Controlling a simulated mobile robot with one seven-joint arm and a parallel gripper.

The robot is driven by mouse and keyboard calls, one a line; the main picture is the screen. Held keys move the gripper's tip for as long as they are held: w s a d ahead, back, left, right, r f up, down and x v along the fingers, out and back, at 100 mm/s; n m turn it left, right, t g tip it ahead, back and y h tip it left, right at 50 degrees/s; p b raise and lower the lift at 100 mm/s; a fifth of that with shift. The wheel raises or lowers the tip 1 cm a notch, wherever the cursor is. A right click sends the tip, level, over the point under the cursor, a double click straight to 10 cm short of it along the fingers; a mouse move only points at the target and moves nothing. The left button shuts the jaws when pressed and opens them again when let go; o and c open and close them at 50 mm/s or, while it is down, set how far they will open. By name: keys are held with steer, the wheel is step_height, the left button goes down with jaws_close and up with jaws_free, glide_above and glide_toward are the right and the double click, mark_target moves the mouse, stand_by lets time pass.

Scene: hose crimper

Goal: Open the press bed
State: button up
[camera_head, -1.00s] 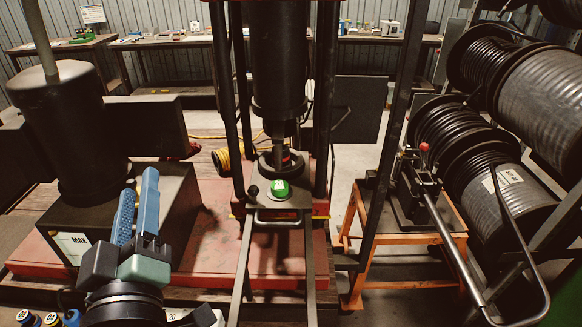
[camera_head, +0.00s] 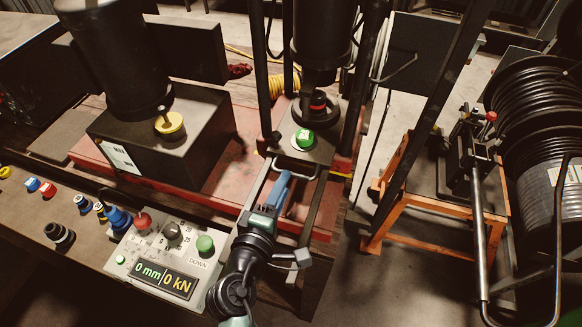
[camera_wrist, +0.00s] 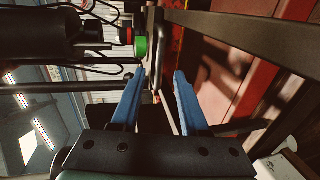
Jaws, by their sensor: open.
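The press bed (camera_head: 318,146) is a dark plate under the black press ram, with rails running toward me. A round green-topped die marked with a figure (camera_head: 304,138) sits on it; the green part also shows in the wrist view (camera_wrist: 141,46). A metal loop handle (camera_head: 297,176) is at the bed's front edge. My gripper (camera_head: 281,178) has blue fingers and is just left of and in front of this handle. In the wrist view my gripper (camera_wrist: 160,74) is open, with a gap between the fingers. Whether it touches the handle I cannot tell.
A control panel (camera_head: 160,253) reading 0 mm and 0 kN is at lower left, with several coloured fittings left of it. A black box (camera_head: 165,150) stands left on the red base. An orange stand (camera_head: 388,226) with a lever tool and hose reels (camera_head: 545,110) are right.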

steer(key=shift+p+x, duration=0.3)
steer(key=shift+x, duration=2.3)
jaws_close()
